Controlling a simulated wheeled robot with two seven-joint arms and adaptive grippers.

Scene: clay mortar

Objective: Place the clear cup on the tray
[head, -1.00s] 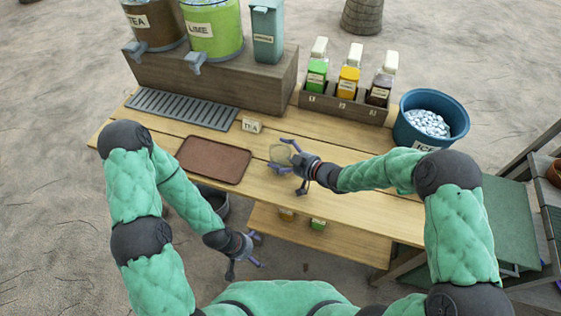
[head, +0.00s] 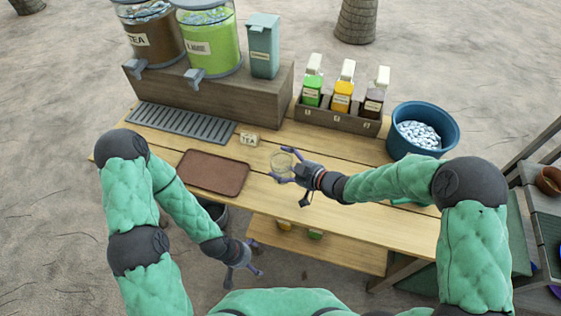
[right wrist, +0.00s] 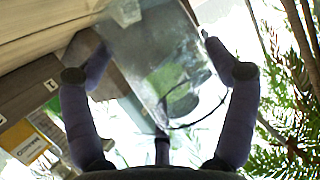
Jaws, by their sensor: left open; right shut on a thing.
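The clear cup (head: 281,161) is between the fingers of my right gripper (head: 287,168), just right of the tray in the head view. The right gripper is shut on it. In the right wrist view the clear cup (right wrist: 165,65) fills the space between the two fingers (right wrist: 158,68). The brown tray (head: 213,172) lies flat and empty on the wooden table. My left gripper (head: 246,270) is open and empty, low in front of the table. I cannot tell how far the cup is above the table.
Tea and lime dispensers (head: 210,42) stand at the back left. A bottle rack (head: 338,120) and blue ice bucket (head: 422,130) are at the back right. The table front is clear.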

